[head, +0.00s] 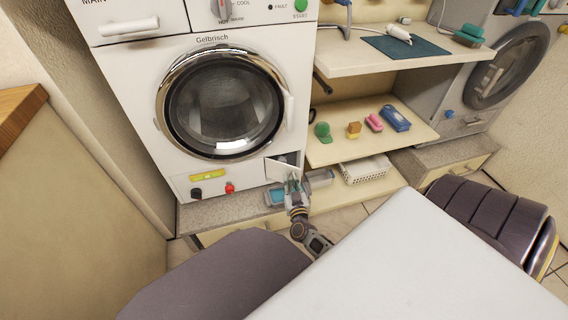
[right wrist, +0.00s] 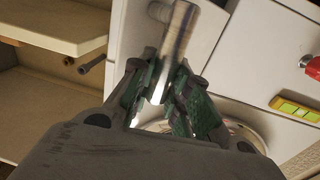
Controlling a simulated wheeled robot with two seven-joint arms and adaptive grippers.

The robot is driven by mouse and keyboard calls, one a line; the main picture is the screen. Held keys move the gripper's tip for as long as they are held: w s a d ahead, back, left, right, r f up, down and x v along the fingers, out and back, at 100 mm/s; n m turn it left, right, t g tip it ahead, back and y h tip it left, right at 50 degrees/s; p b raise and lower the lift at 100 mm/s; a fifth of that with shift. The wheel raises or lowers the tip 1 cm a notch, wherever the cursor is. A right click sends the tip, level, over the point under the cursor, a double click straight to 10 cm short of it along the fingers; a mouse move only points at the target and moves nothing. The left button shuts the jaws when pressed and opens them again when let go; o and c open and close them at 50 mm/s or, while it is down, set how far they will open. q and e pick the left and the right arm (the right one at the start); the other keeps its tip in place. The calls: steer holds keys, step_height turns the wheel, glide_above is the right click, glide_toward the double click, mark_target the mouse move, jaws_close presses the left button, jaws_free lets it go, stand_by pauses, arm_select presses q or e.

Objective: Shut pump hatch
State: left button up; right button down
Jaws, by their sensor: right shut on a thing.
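The pump hatch (head: 279,169) is a small white flap at the lower right of the washing machine front (head: 180,165). It stands partly open, with a dark gap above and to its right. My right gripper (head: 293,182) is at the flap, low in front of the machine. In the right wrist view its green-padded fingers (right wrist: 168,92) are closed around a metallic bar handle (right wrist: 178,35) by a white panel, which appears to be the hatch. The fingers hide part of the bar. My left gripper is not in view.
Shelves (head: 365,145) with small items stand close on the right.

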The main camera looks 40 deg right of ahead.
mark_target(297, 174)
steer(key=shift+w+d+n+t+y+p, duration=0.15)
steer(key=shift+d+n+t+y+p, duration=0.15)
steer(key=shift+d+n+y, duration=0.3)
steer(key=shift+n+y, duration=0.3)
steer(key=shift+y, duration=0.4)
steer(key=d, duration=0.1)
steer(key=w+d+p, duration=0.1)
steer(key=d, duration=0.1)
steer(key=shift+w+d+r+p, duration=0.1)
steer(key=shift+w+d+p, duration=0.2)
steer(key=shift+w+p, duration=0.1)
steer(key=shift+w+d+p, duration=0.3)
steer(key=shift+w+d, duration=0.3)
steer(key=shift+d, duration=0.15)
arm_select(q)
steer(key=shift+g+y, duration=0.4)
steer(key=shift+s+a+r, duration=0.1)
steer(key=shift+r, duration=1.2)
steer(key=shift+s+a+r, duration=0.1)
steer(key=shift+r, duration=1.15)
arm_select(e)
steer(key=shift+w+d, duration=0.95)
